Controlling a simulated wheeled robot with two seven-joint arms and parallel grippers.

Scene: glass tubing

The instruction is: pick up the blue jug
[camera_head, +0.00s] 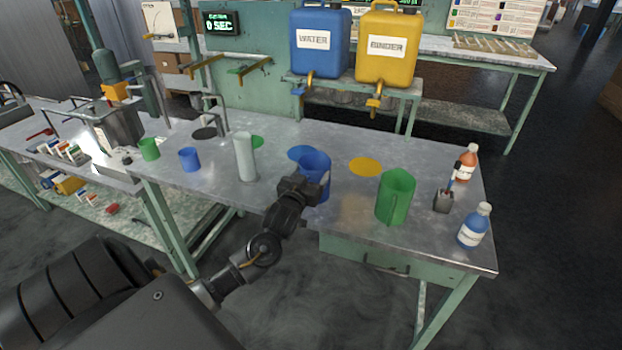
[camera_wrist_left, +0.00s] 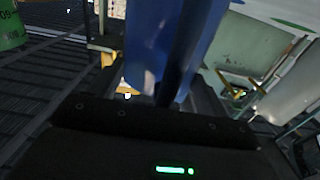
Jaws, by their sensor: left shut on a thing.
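The blue jug (camera_head: 316,167) stands upright near the middle of the metal table in the head view. Its lower front is partly hidden by my left gripper (camera_head: 299,187). My left gripper is shut on the jug from the near side. In the left wrist view the blue jug (camera_wrist_left: 168,45) fills the upper middle, with its dark blue handle strip between the fingers of my left gripper (camera_wrist_left: 168,98). I cannot tell whether the jug touches the table. My right gripper is in neither view.
A green jug (camera_head: 396,196) stands right of the blue jug, and a pale cylinder (camera_head: 245,157) stands left. A blue bottle (camera_head: 475,226), an orange bottle (camera_head: 467,162) and a small dark holder (camera_head: 443,201) stand at the right end. Water (camera_head: 319,42) and binder (camera_head: 388,45) canisters stand behind.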

